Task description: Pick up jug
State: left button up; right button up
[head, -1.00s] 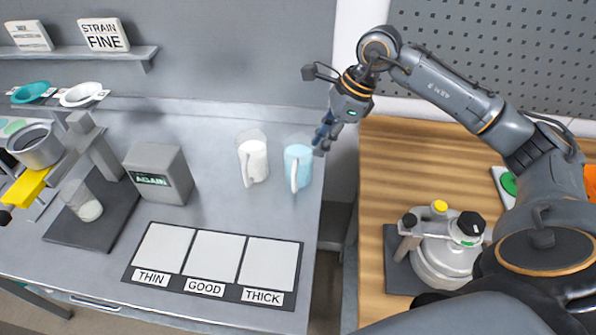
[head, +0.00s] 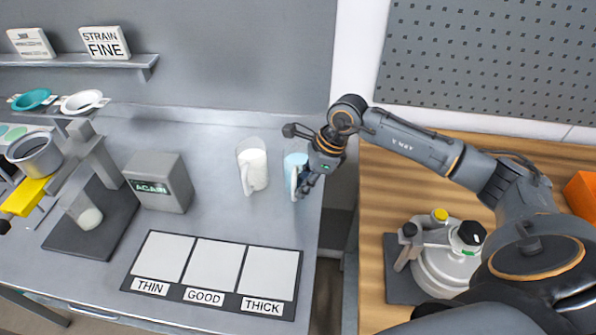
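Two jugs stand upright on the grey bench. One jug (head: 252,167) holds white contents and has its handle toward the front. The other jug (head: 292,170) holds light blue contents and stands to its right, near the bench's right edge. My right gripper (head: 303,187) is at the right side of the light blue jug, close to its handle, and covers part of it. The fingers are small and dark here, so I cannot tell whether they are open, shut or touching the jug. My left gripper is out of view.
A mat with THIN, GOOD and THICK panels (head: 215,270) lies at the front. A grey AGAIN box (head: 160,183) and a stand with a glass (head: 82,212) are to the left. A wooden bench (head: 385,180) with a metal device (head: 445,258) is right, across a gap.

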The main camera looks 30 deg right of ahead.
aim_at(295, 201)
jog(key=x, duration=0.1)
jog(key=p+x, duration=0.1)
jog(key=x, duration=0.1)
jog(key=shift+a+f+p, duration=0.15)
jog(key=shift+a+p, duration=0.15)
jog(key=shift+a, duration=0.05)
jog(key=shift+w+f, duration=0.1)
jog(key=shift+f, duration=0.25)
grip_shut()
jog(key=shift+w+r, duration=0.1)
jog(key=shift+r, duration=0.15)
